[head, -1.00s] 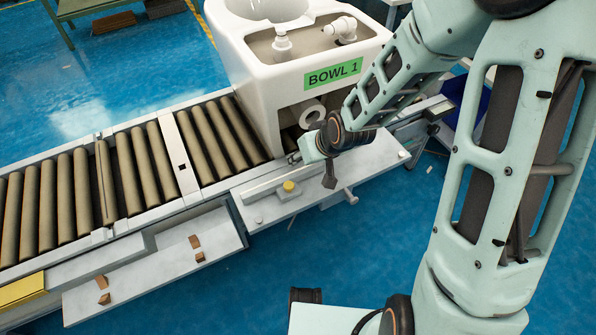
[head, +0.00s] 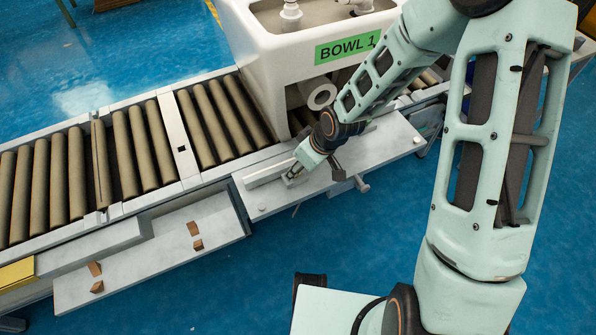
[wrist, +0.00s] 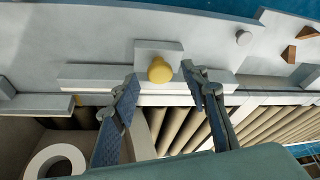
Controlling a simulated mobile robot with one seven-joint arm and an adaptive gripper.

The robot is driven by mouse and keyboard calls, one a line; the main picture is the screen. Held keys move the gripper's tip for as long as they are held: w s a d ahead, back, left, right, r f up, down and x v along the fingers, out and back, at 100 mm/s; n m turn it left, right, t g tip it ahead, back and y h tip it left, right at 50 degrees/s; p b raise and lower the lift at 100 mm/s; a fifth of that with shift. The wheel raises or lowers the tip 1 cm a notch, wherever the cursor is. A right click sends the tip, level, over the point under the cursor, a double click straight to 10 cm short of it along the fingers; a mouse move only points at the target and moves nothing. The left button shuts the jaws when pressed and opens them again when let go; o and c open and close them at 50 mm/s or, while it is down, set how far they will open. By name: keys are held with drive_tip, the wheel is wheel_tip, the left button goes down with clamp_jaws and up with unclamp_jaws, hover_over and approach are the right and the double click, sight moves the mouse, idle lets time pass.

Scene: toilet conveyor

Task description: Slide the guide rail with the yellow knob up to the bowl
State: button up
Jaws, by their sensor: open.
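The white toilet bowl (head: 262,50) labelled BOWL 1 stands on the roller conveyor at the top of the head view. The pale guide rail (head: 268,172) lies on a grey side plate (head: 383,148) along the conveyor's near edge, with a visible gap to the bowl. It also shows in the wrist view (wrist: 90,75). The yellow knob (wrist: 159,72) sits on the rail's block in the wrist view; in the head view my gripper hides it. My gripper (head: 293,176) is open over the rail, its fingers either side of the knob in the wrist picture. Contact cannot be told.
Conveyor rollers (head: 135,150) run left from the bowl. A lower grey shelf (head: 150,262) at left holds several small brown pieces (head: 194,228). A handle-like metal part (head: 360,184) juts from the side plate's front. Blue floor in front is mostly clear.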

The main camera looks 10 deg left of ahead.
drive_tip(key=shift+x, duration=0.75)
clamp_jaws()
